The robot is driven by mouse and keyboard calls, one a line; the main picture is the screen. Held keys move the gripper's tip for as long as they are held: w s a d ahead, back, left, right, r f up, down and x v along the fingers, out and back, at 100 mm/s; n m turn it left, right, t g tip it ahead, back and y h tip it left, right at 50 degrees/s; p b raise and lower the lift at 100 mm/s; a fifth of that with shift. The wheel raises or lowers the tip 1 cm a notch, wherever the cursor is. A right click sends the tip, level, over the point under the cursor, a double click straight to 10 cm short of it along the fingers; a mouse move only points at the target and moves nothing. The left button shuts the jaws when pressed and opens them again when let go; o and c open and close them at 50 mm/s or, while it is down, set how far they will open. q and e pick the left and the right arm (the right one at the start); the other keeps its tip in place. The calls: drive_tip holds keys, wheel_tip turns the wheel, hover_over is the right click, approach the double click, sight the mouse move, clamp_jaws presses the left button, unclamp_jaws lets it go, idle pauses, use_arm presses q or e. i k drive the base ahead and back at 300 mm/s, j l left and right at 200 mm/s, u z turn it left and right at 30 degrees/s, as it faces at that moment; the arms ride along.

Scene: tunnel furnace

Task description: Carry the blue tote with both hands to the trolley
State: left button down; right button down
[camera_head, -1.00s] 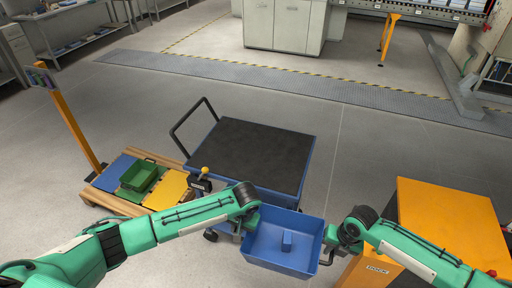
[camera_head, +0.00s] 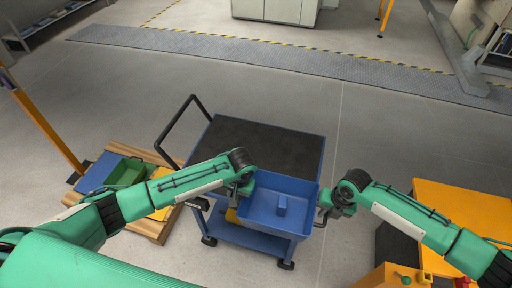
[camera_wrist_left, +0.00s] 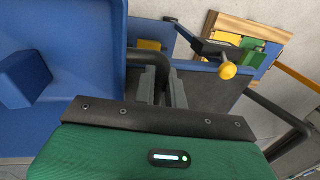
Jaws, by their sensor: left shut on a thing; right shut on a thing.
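The blue tote (camera_head: 272,215) hangs between my two grippers in the head view, open side up, with a small blue block (camera_head: 282,205) inside. It overlaps the near part of the trolley (camera_head: 262,143), which has a dark top and a blue frame; I cannot tell whether they touch. My left gripper (camera_head: 244,188) is shut on the tote's left side. In the left wrist view its fingers (camera_wrist_left: 162,85) close at a dark handle by the tote wall (camera_wrist_left: 90,60). My right gripper (camera_head: 326,207) is shut on the tote's right side.
A wooden pallet (camera_head: 152,228) with a green bin (camera_head: 125,173) and coloured panels stands left of the trolley, beside an orange post (camera_head: 48,132). An orange cabinet (camera_head: 450,200) stands at the right. The floor beyond the trolley is clear.

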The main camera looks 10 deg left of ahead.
sight(260, 158)
drive_tip(key=i+j, duration=0.6)
drive_tip(key=i, duration=0.2)
